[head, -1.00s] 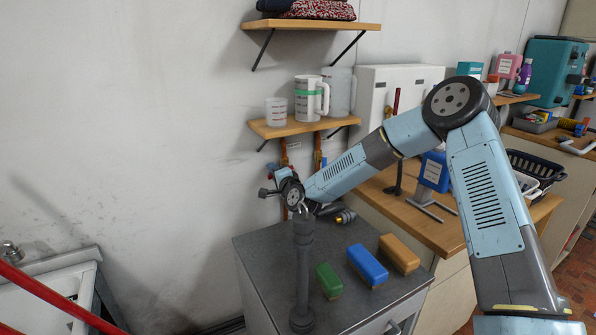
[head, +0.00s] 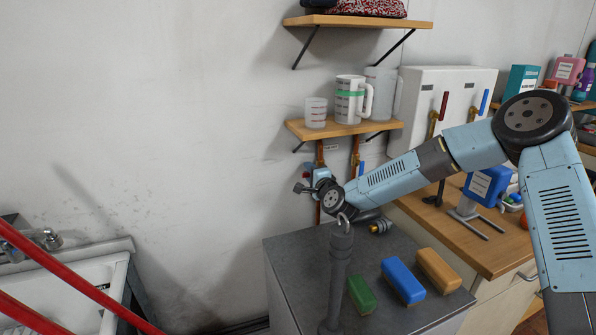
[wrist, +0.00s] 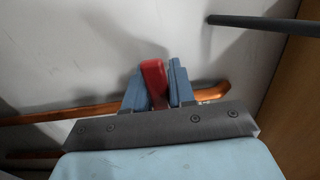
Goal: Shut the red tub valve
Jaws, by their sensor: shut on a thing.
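In the wrist view, a red valve lever (wrist: 153,82) sits between the two blue-grey fingers of my gripper (wrist: 152,90). The gripper is shut on it. The lever points up in that picture, roughly across a copper pipe (wrist: 75,113) that runs behind the fingers. In the head view, my gripper (head: 306,187) is at the wall beside the left copper pipe (head: 320,155), below the lower shelf.
A lower shelf (head: 345,131) with jugs hangs just above my gripper. Below is a grey cabinet (head: 295,262) with a dark post (head: 339,270) and green, blue and tan blocks. A second red lever (head: 444,105) and a blue lever (head: 484,102) are at the white box (head: 410,90).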

